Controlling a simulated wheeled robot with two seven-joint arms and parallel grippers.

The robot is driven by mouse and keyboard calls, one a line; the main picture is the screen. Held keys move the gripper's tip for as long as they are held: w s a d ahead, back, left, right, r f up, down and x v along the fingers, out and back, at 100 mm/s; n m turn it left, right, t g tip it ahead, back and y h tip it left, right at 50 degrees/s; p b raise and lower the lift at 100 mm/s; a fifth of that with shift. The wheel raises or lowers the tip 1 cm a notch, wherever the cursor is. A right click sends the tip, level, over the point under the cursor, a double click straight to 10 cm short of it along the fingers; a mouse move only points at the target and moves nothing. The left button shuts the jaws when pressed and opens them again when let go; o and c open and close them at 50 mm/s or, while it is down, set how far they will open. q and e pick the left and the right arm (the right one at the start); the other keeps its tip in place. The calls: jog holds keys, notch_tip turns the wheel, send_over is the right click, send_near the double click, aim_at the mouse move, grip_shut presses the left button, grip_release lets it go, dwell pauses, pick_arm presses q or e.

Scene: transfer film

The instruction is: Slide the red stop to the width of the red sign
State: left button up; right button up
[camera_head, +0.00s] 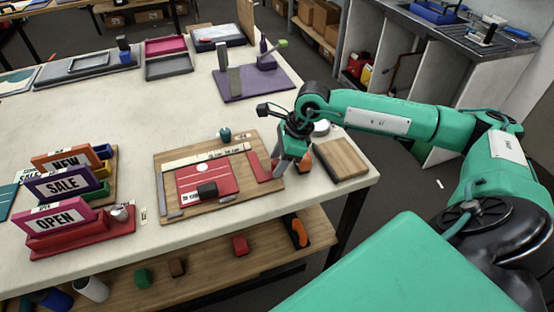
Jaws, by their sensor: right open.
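A wooden board (228,203) lies near the table's front edge. On it lies a flat red sign (222,175) with a white dot and a small black block on it. A pale ruler-like strip (190,160) runs along its far side. The red stop (262,168), a narrow red bar, lies on the board to the right of the sign, with a gap of wood between them. My right gripper (288,166) is open and low at the board's right edge, just right of the stop; whether it touches the stop is unclear. My left gripper is out of view.
A rack of signs (72,205) stands at the left. A purple mat (252,83) with a tool stands at the back, near grey and pink trays (168,66). A small wooden board (341,158) lies right of my gripper. The table's middle is clear.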

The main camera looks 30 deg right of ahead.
jog(key=shift+w+a+f, duration=0.1)
jog(key=shift+a+f, duration=0.1)
jog(key=shift+f, duration=0.3)
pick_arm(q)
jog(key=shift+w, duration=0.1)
pick_arm(e)
grip_shut()
jog(key=shift+a, duration=0.4)
jog(key=a+b, duration=0.1)
jog(key=a, duration=0.1)
jog(key=w+a+b, duration=0.1)
jog(key=a, duration=0.3)
jog(key=shift+w+a+b, duration=0.4)
jog(key=shift+w+a, duration=0.1)
jog(key=shift+a, duration=0.25)
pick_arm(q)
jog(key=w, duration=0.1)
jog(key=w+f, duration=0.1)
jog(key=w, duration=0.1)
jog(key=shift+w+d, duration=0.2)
